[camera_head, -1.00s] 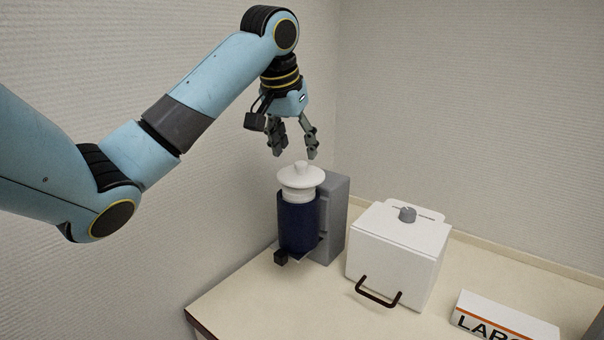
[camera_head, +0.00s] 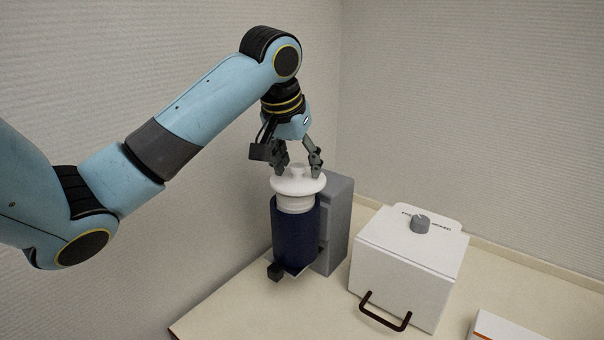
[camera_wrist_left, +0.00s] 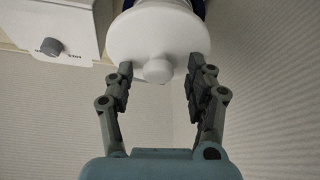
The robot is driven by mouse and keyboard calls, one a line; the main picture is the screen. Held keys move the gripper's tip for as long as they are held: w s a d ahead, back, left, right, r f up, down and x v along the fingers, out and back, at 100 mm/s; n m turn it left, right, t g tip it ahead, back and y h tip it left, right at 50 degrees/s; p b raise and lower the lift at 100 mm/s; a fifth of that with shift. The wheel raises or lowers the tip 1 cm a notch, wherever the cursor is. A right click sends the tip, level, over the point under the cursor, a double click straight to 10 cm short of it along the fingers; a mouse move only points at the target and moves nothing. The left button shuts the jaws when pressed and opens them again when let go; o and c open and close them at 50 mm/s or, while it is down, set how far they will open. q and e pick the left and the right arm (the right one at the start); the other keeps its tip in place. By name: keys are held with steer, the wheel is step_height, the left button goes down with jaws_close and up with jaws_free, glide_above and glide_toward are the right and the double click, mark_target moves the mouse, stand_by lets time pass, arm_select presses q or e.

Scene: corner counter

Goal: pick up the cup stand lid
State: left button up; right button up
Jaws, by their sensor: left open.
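The white lid (camera_head: 312,185) is a round disc with a small knob on top (camera_head: 298,169). It sits on a white neck above the dark blue cylinder (camera_head: 295,235) of the cup stand. My left gripper (camera_head: 299,174) is open, pointing down right above the lid, with its fingers on either side of the knob. In the left wrist view, the knob (camera_wrist_left: 157,71) lies between the spread fingers (camera_wrist_left: 160,66), with gaps on both sides. The fingertips overlap the disc in the picture; I cannot tell whether they touch it. My right gripper is out of view.
A grey block (camera_head: 338,222) stands directly behind the cylinder. A white box (camera_head: 405,265) with a grey knob and a dark handle stands to the right. Part of another white box (camera_head: 505,328) shows at the lower right. Walls close in behind and left.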

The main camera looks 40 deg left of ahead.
arm_select(q)
steer(key=shift+f, duration=0.15)
steer(key=shift+s+d, duration=0.15)
steer(key=shift+s, duration=0.1)
steer(key=shift+s+d+r, duration=0.25)
steer(key=shift+r, duration=0.1)
steer(key=shift+c, duration=1.5)
steer(key=shift+w, duration=0.1)
steer(key=shift+c, duration=1.1)
steer(key=shift+w+a+f, duration=0.15)
steer(key=shift+a, duration=0.05)
steer(key=shift+c, duration=1.2)
jaws_close()
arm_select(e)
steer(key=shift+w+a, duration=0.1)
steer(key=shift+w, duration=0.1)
